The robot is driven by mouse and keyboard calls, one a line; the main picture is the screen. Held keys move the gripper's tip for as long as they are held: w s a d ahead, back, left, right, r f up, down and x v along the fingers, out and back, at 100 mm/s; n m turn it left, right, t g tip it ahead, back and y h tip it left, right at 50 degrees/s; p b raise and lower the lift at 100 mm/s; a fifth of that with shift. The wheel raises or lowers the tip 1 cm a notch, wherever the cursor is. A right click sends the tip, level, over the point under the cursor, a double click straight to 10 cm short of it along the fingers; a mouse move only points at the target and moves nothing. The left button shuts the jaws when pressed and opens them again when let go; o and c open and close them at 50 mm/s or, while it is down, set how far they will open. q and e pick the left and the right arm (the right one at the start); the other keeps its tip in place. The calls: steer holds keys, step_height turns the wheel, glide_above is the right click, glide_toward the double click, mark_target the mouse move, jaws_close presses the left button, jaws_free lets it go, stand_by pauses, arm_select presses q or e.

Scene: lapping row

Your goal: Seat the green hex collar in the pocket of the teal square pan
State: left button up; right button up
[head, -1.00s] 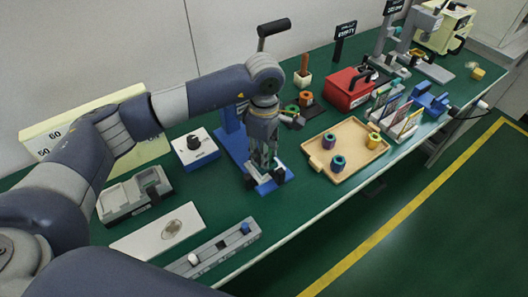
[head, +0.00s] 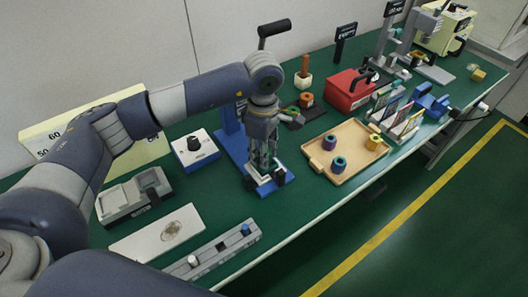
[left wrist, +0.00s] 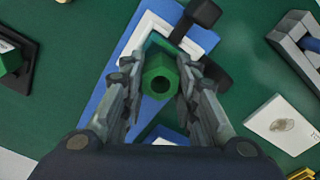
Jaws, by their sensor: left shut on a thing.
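The green hex collar (left wrist: 160,78) sits between the fingers of my left gripper (left wrist: 161,72) in the left wrist view, its round bore facing the camera. The gripper is shut on it. Around the collar, a dark teal surface (left wrist: 158,41) shows inside white corner pieces; it appears to be the teal square pan, mostly hidden by collar and fingers. In the head view my left gripper (head: 264,168) points down over the blue fixture base (head: 284,182). I cannot tell whether the collar touches the pan's pocket. My right gripper is not in view.
A wooden tray (head: 340,172) with several coloured collars lies right of the fixture. A red box (head: 348,90) stands behind it. A blue-and-white dial box (head: 195,151), a grey slotted block (head: 135,197) and a white plate (head: 150,240) are left. Some bench between fixture and front edge is clear.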

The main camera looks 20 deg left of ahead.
arm_select(q)
steer(key=shift+b, duration=0.4)
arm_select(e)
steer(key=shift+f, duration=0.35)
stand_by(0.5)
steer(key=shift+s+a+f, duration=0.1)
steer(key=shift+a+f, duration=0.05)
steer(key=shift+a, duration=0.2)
arm_select(q)
steer(key=shift+f+b, duration=0.2)
steer(key=shift+b, duration=0.15)
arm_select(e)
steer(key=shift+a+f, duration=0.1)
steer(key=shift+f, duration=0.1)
arm_select(q)
steer(key=shift+f, duration=0.2)
steer(key=shift+r, duration=0.1)
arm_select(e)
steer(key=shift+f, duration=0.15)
arm_select(q)
steer(key=shift+r, duration=0.3)
